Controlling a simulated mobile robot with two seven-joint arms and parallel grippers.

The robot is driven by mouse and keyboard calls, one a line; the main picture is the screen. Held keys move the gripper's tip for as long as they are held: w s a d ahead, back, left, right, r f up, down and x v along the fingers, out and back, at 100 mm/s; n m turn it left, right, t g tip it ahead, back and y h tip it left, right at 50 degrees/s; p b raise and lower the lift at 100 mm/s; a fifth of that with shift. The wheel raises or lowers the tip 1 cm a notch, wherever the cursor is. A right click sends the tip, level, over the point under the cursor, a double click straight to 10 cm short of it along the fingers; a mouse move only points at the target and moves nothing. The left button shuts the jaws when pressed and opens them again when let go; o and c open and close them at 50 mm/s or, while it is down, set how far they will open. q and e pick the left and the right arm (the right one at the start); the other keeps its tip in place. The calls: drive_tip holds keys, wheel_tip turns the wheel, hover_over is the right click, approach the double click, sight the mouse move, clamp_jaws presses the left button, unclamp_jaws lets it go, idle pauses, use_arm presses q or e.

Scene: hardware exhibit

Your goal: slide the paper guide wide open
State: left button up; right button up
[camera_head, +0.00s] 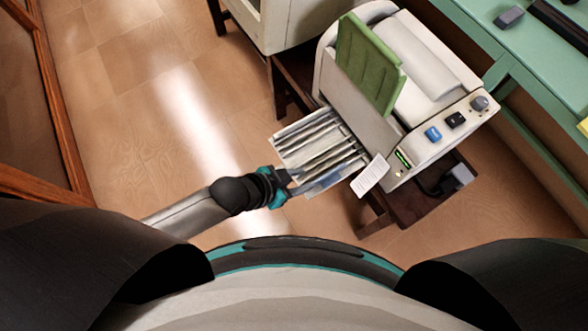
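A white printer-like machine (380,75) with a raised green panel (367,62) stands at the upper right. A ribbed, light grey tray (312,134) sticks out from its left side. A blue-grey strip (335,178) lies along the tray's near edge; I cannot tell for certain whether it is the paper guide. My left gripper (289,178) is at the tray's near left corner, by the outer end of that strip. Its fingers are small and partly hidden, so contact and opening cannot be told. My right gripper is not in view.
The machine sits on a dark wooden stand (425,205). A white tag (370,175) hangs by its front, near the tray. A green table (540,70) is at the right, and a pale cabinet (285,22) is behind. The tiled floor left of the tray is clear.

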use_arm(q)
drive_tip(key=shift+p+v, duration=0.8)
drive_tip(key=shift+v, duration=0.45)
drive_tip(key=shift+f, duration=0.1)
